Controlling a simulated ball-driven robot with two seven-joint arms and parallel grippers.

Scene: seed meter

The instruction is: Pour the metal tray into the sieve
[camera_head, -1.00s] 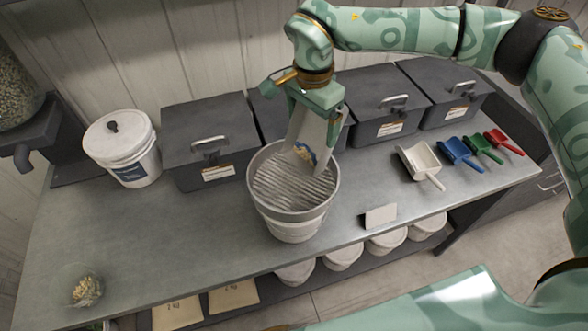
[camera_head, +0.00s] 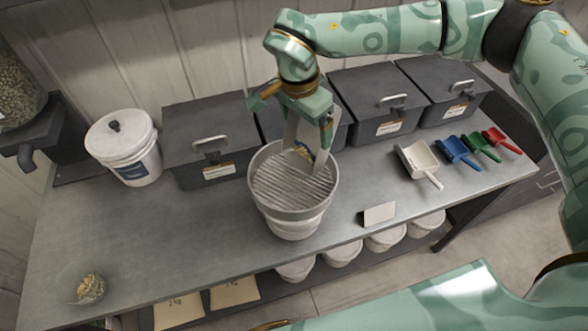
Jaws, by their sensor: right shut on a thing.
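The grey metal tray (camera_head: 305,132) is held by my right gripper (camera_head: 303,112), which is shut on it. The tray tilts steeply, its lower end down inside the back rim of the sieve (camera_head: 292,188). A small blue and yellow patch shows on the tray's lower part; I cannot tell what it is. The sieve is a round metal pan with a ribbed floor, sitting on a pale bucket (camera_head: 296,226). No pile of seed is clear on the ribs. My left gripper is not in view.
Dark lidded bins (camera_head: 210,140) line the wall. A white lidded bucket (camera_head: 125,147) stands left, a bowl of seeds (camera_head: 89,288) front left. White (camera_head: 419,160), blue, green and red scoops and a small blank card (camera_head: 379,214) lie right. The left counter (camera_head: 140,230) is clear.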

